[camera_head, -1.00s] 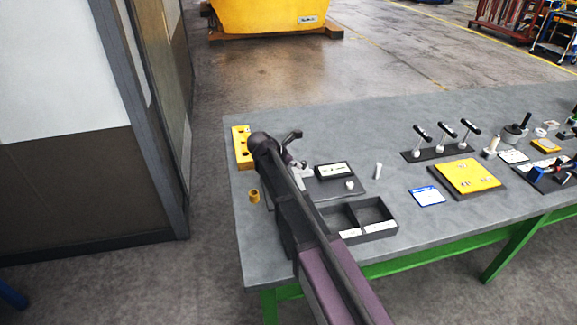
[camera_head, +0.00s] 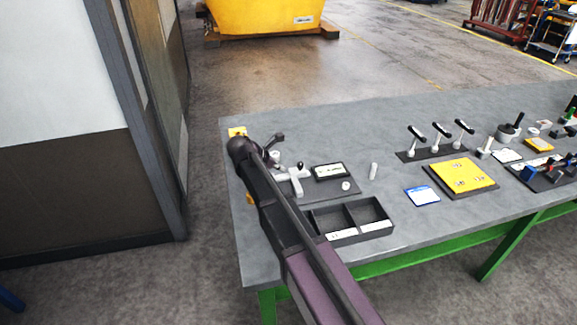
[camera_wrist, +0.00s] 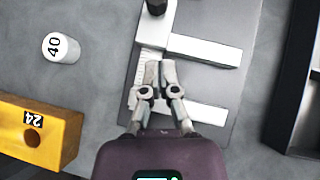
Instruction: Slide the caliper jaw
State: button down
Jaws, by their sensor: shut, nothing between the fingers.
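The caliper is a light grey beam (camera_wrist: 147,62) with a pale scale, on a dark grey plate (camera_wrist: 219,22) in the wrist view. An upper jaw (camera_wrist: 205,52) and a lower jaw (camera_wrist: 208,117) stick out to the right of the beam, with a gap between them. My gripper (camera_wrist: 160,70) is shut and empty. Its tips show over the beam, between the two jaws; I cannot tell whether they touch. In the head view the caliper (camera_head: 295,178) shows just right of my arm, and my fingers cannot be made out there.
A white cylinder marked 40 (camera_wrist: 60,48) and a yellow block marked 24 (camera_wrist: 38,132) stand left of the plate. A black two-compartment tray (camera_head: 363,235) sits near the bench's front edge.

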jog(key=p+v, duration=0.5)
jog(key=v, duration=0.3)
jog(key=shift+r, duration=0.2)
jog(key=shift+s+a, duration=0.1)
dwell(0.3)
